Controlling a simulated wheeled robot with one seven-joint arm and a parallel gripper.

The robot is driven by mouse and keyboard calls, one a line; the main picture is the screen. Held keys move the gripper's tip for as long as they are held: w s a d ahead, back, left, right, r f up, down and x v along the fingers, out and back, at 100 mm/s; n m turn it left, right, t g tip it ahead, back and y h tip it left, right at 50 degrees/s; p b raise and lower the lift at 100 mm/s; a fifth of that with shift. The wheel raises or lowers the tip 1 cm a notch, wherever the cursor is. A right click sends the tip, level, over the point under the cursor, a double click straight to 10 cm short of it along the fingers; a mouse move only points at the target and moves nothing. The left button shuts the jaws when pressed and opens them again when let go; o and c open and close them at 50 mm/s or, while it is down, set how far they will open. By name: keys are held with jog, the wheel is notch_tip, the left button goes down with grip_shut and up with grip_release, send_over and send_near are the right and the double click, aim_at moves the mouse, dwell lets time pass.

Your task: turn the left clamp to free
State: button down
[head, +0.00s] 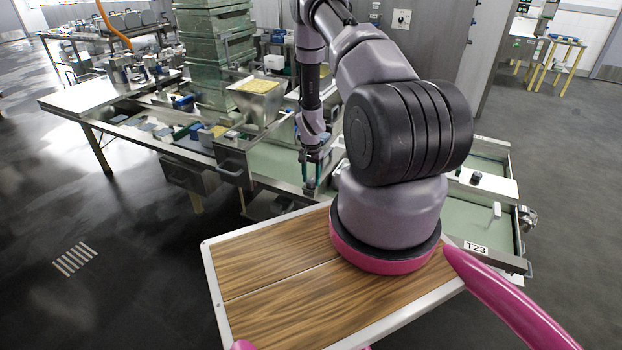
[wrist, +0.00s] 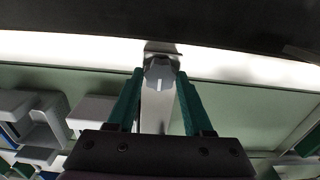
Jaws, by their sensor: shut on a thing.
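The left clamp shows in the wrist view as a grey faceted knob (wrist: 159,76) with a white mark pointing nearly straight along the view's vertical. It sits at the end of a pale bar. My gripper (wrist: 159,88) has its two green fingers on either side of the knob and is shut on it. In the head view my gripper (head: 312,184) points down at the pale green bed of the press table (head: 275,163).
A hopper (head: 257,98) with yellow contents and stacked green blocks (head: 212,60) stand behind and left of my gripper. A dark knob (head: 476,177) sits on a white plate at right. Grey blocks (wrist: 92,112) lie left in the wrist view.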

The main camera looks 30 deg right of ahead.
aim_at(311, 180)
jog(key=shift+c, duration=1.8)
grip_release()
notch_tip(311, 180, up, 11)
jog(key=shift+f, duration=0.1)
